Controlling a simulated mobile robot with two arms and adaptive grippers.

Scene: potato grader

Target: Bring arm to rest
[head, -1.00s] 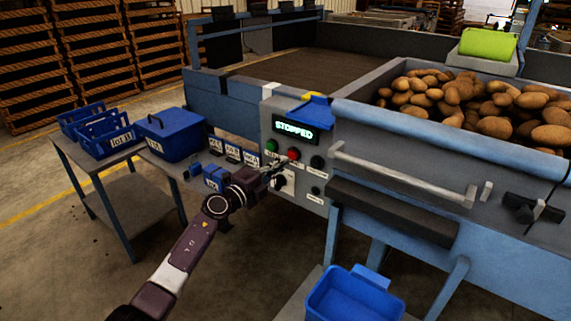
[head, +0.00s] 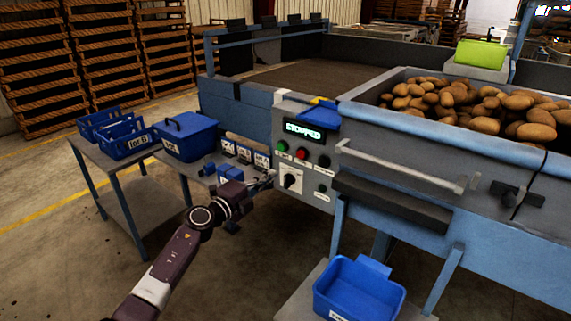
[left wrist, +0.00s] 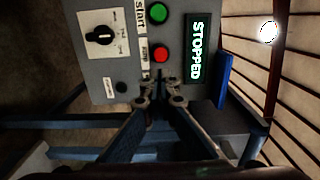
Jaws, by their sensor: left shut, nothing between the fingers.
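My left gripper (head: 268,180) is in front of the grey control panel (head: 318,196), beside its selector knob in the head view. In the left wrist view the gripper (left wrist: 160,80) is shut and empty, its fingertips pointing at the panel just below the red button (left wrist: 159,55). The display (head: 304,131) reads STOPPED. The panel also carries a green button (head: 282,146), a red button (head: 302,153) and a black knob (head: 290,181). I cannot tell for sure from the views whether the fingertips touch the panel. My right gripper is not in view.
Potatoes (head: 470,100) fill the hopper at the right. A handle bar (head: 400,168) juts from its front. A blue bin (head: 358,291) stands low in front. A side table (head: 128,176) at the left holds blue crates and a lidded blue box (head: 186,138). Open floor lies at lower left.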

